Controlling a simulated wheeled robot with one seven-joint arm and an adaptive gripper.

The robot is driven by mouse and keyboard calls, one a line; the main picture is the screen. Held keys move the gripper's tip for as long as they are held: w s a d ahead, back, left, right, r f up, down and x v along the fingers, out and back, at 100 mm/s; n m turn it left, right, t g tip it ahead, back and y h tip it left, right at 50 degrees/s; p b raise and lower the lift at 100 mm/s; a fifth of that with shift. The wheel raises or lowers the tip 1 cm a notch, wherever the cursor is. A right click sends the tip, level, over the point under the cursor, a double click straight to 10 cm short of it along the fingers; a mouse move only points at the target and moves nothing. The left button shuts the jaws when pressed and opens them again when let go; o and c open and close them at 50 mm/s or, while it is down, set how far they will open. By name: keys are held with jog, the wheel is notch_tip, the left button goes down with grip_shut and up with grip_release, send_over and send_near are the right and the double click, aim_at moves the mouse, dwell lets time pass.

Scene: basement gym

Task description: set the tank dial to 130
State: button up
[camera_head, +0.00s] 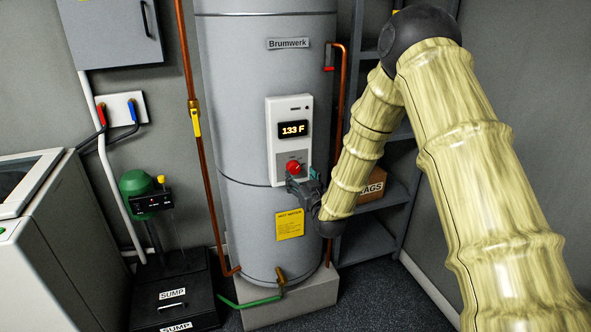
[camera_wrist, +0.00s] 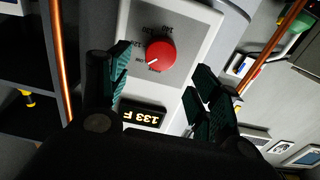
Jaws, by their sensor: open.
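The grey Brumwerk tank (camera_head: 240,110) stands in the middle of the head view. Its white control panel (camera_head: 303,115) has a lit display (camera_head: 293,130) reading 133 F and a red dial (camera_head: 293,167) below it. In the wrist view the red dial (camera_wrist: 160,55) shows with a pale pointer mark and small printing around it, partly too small to read. The display (camera_wrist: 143,115) appears upside down there. My gripper (camera_wrist: 155,75) is open, with its green-padded fingers on either side of the dial and visible gaps to it. In the head view my gripper (camera_head: 300,178) is at the panel's lower edge.
Copper pipes (camera_head: 190,110) run beside the tank. A yellow label (camera_head: 289,224) is below the panel. A green sump pump (camera_head: 138,190) stands left, and a shelf (camera_head: 368,240) with a cardboard box (camera_head: 372,186) is behind my arm at right.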

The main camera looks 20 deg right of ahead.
aim_at(295, 169)
jog(key=shift+w+p, duration=0.45)
jog(key=shift+w, duration=2.3)
jog(key=c, duration=1)
